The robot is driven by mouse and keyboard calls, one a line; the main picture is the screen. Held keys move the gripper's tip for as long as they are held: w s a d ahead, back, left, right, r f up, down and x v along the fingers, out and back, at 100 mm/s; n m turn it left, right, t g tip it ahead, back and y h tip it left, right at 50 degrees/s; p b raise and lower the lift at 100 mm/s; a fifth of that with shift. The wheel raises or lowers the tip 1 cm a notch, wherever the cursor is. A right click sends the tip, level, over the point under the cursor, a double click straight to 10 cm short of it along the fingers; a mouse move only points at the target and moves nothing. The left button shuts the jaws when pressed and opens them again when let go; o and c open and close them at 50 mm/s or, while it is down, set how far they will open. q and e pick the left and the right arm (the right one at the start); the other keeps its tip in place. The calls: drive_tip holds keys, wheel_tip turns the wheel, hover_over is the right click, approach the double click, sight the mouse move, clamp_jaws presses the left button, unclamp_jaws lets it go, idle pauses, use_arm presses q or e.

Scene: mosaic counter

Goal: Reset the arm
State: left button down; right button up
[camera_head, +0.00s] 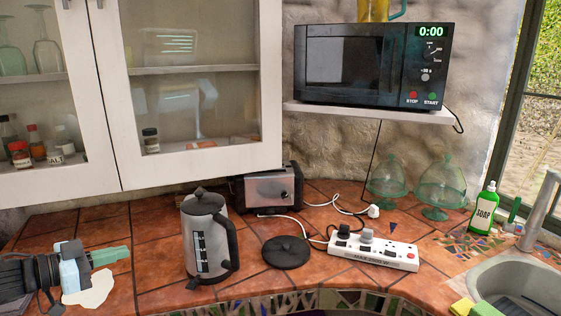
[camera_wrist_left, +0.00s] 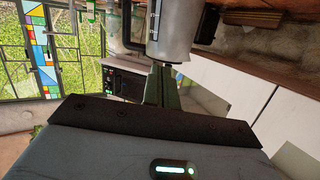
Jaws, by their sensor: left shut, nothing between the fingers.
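My left gripper (camera_head: 128,254) is at the left of the head view, above the tiled counter, with its green fingers pointing right. The fingers are together and empty. They also show closed in the left wrist view (camera_wrist_left: 160,86). The grey kettle (camera_head: 205,232) with a dark handle stands upright to the right of the fingertips, with a gap between them. A grey cylinder, which looks like the kettle (camera_wrist_left: 171,38), lies beyond the fingers in the left wrist view. My right gripper is not in view.
A toaster (camera_head: 272,188), a round black lid (camera_head: 286,252) and a power strip (camera_head: 385,254) are right of the kettle. A microwave (camera_head: 350,62) sits on a shelf. Glass domes (camera_head: 441,182), a soap bottle (camera_head: 485,208) and a sink (camera_head: 520,283) are at right. Cabinets (camera_head: 190,168) hang above.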

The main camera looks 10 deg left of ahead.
use_arm(q)
drive_tip(key=s+d+f+n, duration=0.1)
drive_tip(key=s+d+f, duration=0.2)
drive_tip(key=d+f, duration=0.35)
drive_tip(key=s+d+f+y, duration=0.1)
drive_tip(key=s+d+f, duration=0.2)
drive_tip(key=f, duration=0.6)
drive_tip(key=s+d+f+n, duration=0.15)
drive_tip(key=d+f, duration=0.25)
drive_tip(key=f, duration=0.4)
drive_tip(key=s+d+f+n+g+y, duration=0.1)
drive_tip(key=s+d+f+y, duration=0.1)
drive_tip(key=s+d+f, duration=0.3)
drive_tip(key=s+d+f+n+g+y, duration=0.1)
drive_tip(key=s+d+f+g+y, duration=0.1)
drive_tip(key=s+d+f, duration=0.3)
drive_tip(key=s+f+y, duration=0.1)
drive_tip(key=s+f, duration=0.3)
drive_tip(key=s, duration=0.4)
drive_tip(key=shift+s+n+y, duration=0.2)
drive_tip(key=shift+n+y, duration=0.1)
drive_tip(key=shift+n, duration=0.05)
